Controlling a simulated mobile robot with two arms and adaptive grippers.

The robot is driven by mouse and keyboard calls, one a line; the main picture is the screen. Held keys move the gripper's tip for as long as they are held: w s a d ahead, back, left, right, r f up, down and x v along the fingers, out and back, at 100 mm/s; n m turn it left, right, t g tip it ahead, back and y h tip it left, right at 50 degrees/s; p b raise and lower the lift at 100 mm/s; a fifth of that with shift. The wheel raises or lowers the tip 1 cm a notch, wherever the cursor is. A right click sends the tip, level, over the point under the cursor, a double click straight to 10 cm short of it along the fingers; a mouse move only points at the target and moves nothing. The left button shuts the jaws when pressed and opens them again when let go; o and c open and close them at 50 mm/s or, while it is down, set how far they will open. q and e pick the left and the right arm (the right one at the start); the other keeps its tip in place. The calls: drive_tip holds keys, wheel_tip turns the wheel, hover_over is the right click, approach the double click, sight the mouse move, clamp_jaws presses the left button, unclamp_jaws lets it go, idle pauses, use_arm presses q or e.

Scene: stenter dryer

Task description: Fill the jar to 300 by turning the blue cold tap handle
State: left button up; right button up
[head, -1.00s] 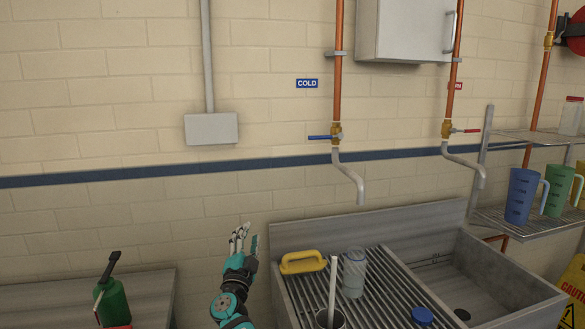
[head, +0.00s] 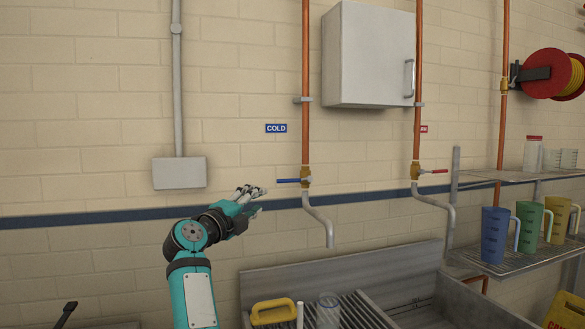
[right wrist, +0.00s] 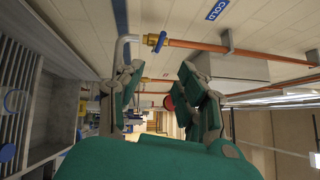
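The blue cold tap handle (head: 288,181) sits on a brass valve on the left copper pipe, below the COLD sign (head: 276,128). It sticks out to the left. My right gripper (head: 254,191) is just left of the handle tip, with a small gap in the picture. In the right wrist view its fingers (right wrist: 158,85) are apart with nothing between them, and the handle (right wrist: 161,41) shows beyond them. The clear jar (head: 327,312) stands on the ribbed drainer, near below the grey spout (head: 328,232); its lower part is cut off. Its level cannot be read. My left gripper is out of view.
A red-handled tap (head: 433,171) is on the pipe to the right. A yellow-handled item (head: 273,311) lies left of the jar. A wire shelf with a blue jug (head: 495,235) and other jugs is at the right. A wall cabinet (head: 366,55) hangs above.

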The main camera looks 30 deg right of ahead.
drive_tip(key=p, duration=0.5)
approach(287, 182)
drive_tip(key=shift+x, duration=1.1)
drive_tip(key=shift+p+x, duration=0.95)
drive_tip(key=shift+x, duration=2)
drive_tip(key=shift+w+d+r+p, duration=0.2)
drive_tip(key=shift+w+r+p, duration=0.1)
drive_tip(key=shift+w+d+p, duration=0.3)
drive_tip(key=shift+d+p, duration=0.1)
drive_tip(key=shift+d, duration=0.1)
drive_tip(key=shift+d+f, duration=0.1)
drive_tip(key=shift+d, duration=0.4)
